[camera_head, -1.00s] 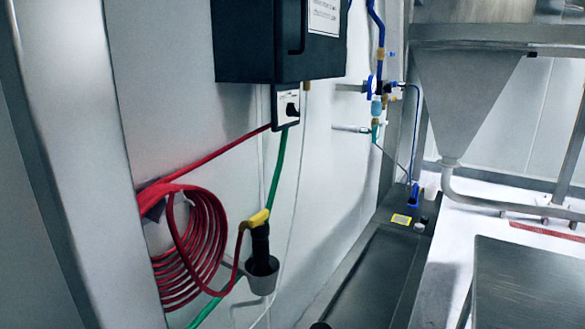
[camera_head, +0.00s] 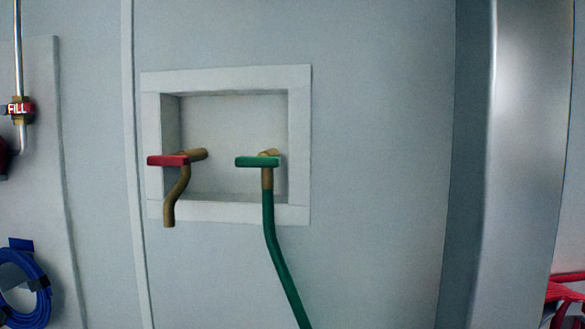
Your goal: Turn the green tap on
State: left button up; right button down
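The green tap (camera_head: 258,162) sits in a white-framed recess in the wall, on the right side of the recess. It has a flat green handle lying level across the picture on a brass body. A green hose (camera_head: 273,240) is fitted below it and hangs down out of the picture. A red tap (camera_head: 167,160) with a bare brass spout is to its left in the same recess. Neither of my grippers shows in this view. Nothing covers the green tap.
The white recess frame (camera_head: 225,78) surrounds both taps. At the left are a pipe with a red FILL label (camera_head: 19,110) and a coiled blue hose (camera_head: 28,282). A metal post (camera_head: 525,150) stands at the right, with red hose (camera_head: 566,300) beyond it.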

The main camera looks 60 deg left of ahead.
aim_at(262, 160)
jog(key=u, duration=2.2)
